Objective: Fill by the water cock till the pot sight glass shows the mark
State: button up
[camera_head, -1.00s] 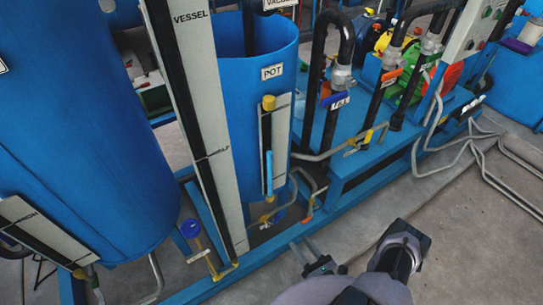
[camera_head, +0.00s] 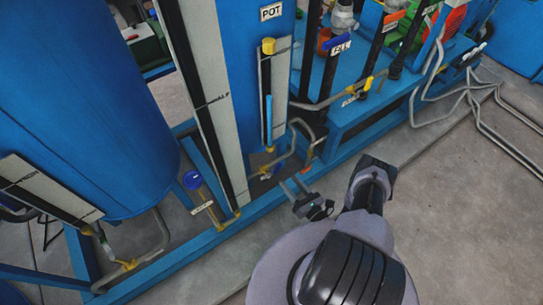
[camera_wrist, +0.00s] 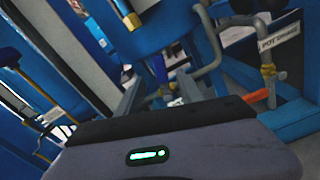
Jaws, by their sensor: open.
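The blue pot (camera_head: 237,75) stands behind its sight glass (camera_head: 268,105), a tube on a pale board with a yellow cap. A blue column fills roughly its lower half; I cannot make out the mark. A blue-handled valve (camera_head: 336,42) labelled FILL is on a black pipe to the right. A yellow-handled cock (camera_head: 368,83) with an unreadable tag is below it. I cannot tell which is the water cock. My gripper (camera_head: 293,188) is open and empty, low in front of the pot's base, near an orange handle (camera_head: 306,167). Its fingers also show in the wrist view (camera_wrist: 160,92).
The large blue vessel (camera_head: 85,130) and its tall level board (camera_head: 208,95) stand left. A blue round handle (camera_head: 192,180) is near the frame rail. In the wrist view a tag (camera_wrist: 279,37) reads POT DRAIN. Grey hoses (camera_head: 470,95) lie right; the floor in front is clear.

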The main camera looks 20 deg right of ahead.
aim_at(274, 172)
jog(key=w+a+b, duration=0.2)
jog(key=w+b, duration=0.1)
jog(key=w, duration=0.9)
jog(key=shift+a, duration=0.2)
jog(key=shift+c, duration=0.4)
grip_shut()
